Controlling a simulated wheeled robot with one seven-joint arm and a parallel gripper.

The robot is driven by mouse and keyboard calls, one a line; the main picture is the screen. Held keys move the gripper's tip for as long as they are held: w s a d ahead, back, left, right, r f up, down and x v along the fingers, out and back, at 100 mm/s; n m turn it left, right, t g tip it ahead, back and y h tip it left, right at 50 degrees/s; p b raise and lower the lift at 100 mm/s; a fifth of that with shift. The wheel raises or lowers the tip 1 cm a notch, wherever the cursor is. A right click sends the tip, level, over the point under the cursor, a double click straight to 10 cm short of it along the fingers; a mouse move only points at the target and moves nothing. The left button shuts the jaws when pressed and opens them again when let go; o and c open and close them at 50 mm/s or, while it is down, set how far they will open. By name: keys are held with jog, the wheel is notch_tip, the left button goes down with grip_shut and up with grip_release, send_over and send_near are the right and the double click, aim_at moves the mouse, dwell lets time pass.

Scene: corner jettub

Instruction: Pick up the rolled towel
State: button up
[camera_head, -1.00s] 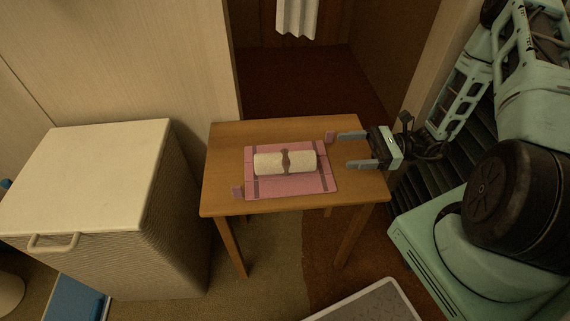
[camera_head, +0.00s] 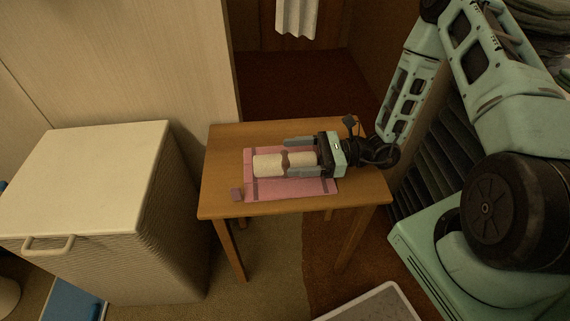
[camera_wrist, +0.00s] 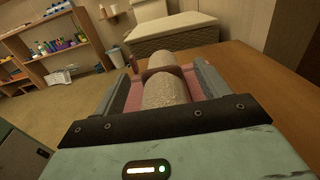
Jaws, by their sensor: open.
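The rolled towel (camera_head: 270,164) is cream with a brown band around its middle. It lies on a pink mat (camera_head: 290,190) on the small wooden table. My gripper (camera_head: 286,158) is open, with one finger on each side of the towel's right part, pointing left along its length. In the wrist view the towel (camera_wrist: 168,92) runs away between the two fingers of my gripper (camera_wrist: 168,85). I cannot tell whether the fingers touch it. The towel's right end is hidden by the gripper body.
The wooden table (camera_head: 225,138) has bare wood around the mat. A large white hamper (camera_head: 95,180) stands to the left. A white cloth (camera_head: 296,18) hangs behind.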

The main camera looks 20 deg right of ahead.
jog(key=shift+a, duration=0.1)
jog(key=shift+c, duration=0.3)
jog(key=c, duration=1.1)
jog(key=shift+o, duration=0.2)
